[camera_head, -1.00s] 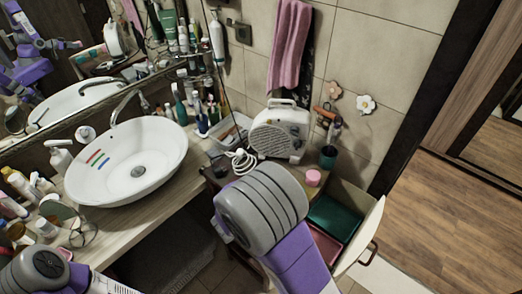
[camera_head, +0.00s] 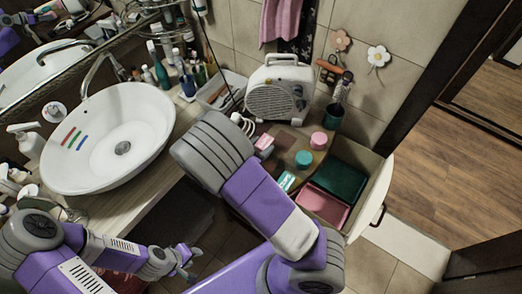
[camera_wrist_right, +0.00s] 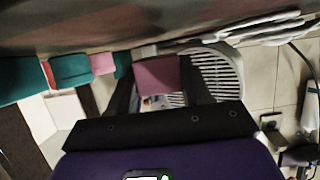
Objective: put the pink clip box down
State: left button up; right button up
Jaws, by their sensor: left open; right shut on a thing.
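The pink clip box (camera_wrist_right: 157,75) shows between the two dark fingers of my right gripper (camera_wrist_right: 160,92) in the right wrist view, and the gripper is shut on it. In the head view a small pink piece (camera_head: 264,143) shows just right of my grey right wrist, apparently the same box; the fingers there are hidden behind the wrist. I cannot tell whether the box touches the surface below. My left gripper (camera_head: 182,262) is open and empty, low in front of the counter.
A white heater (camera_head: 278,92) stands behind the small cabinet top. A pink round jar (camera_head: 318,140), a teal round jar (camera_head: 303,159) and a small teal-and-white box (camera_head: 286,181) stand there. An open drawer (camera_head: 372,192) holds a green tray and a pink tray. The basin (camera_head: 105,140) is left.

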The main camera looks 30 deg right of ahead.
notch_tip(320, 180, down, 2)
jog(key=shift+w+f, duration=0.1)
jog(key=shift+f, duration=0.05)
jog(key=o, duration=1.1)
jog(key=shift+c, duration=0.2)
